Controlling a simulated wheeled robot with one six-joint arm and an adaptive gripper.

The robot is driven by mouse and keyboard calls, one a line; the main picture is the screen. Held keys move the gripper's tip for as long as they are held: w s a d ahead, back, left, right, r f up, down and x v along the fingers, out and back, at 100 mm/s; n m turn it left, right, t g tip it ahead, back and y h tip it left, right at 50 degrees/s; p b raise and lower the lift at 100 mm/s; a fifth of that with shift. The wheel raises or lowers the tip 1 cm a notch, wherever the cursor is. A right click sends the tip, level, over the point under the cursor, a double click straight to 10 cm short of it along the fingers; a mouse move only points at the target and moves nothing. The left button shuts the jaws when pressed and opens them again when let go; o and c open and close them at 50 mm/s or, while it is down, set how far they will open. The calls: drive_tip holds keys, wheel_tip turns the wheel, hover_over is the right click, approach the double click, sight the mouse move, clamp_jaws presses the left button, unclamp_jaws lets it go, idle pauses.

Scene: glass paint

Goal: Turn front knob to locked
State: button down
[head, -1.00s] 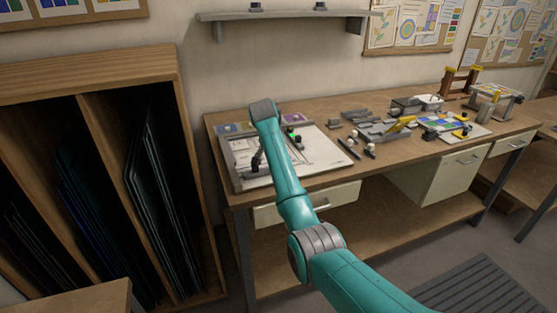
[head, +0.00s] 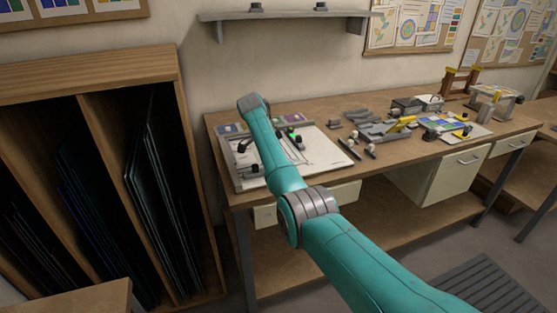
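A pale board (head: 320,152) with thin dark lines lies on the left end of the workbench. Small dark fittings (head: 256,168) show on its left side, partly behind my arm, and another dark fitting (head: 297,142) stands right of the arm beside a small green spot. I cannot tell which of these is the front knob or how it is turned. My teal arm reaches over the board, its grey-capped wrist above the board's back left. The arm covers most of my gripper; a dark piece left of the arm may belong to it. Its fingers cannot be made out.
The wooden workbench (head: 390,166) holds several grey and black tools (head: 375,128) and a colourful panel (head: 440,122) to the right. A rack of dark sheets (head: 150,180) stands left of the bench. A shelf (head: 290,15) hangs on the wall behind.

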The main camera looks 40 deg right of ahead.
idle(0.3)
drive_tip(key=c, duration=0.8)
unclamp_jaws()
drive_tip(key=v, duration=1.2)
drive_tip(key=shift+w+d, duration=0.1)
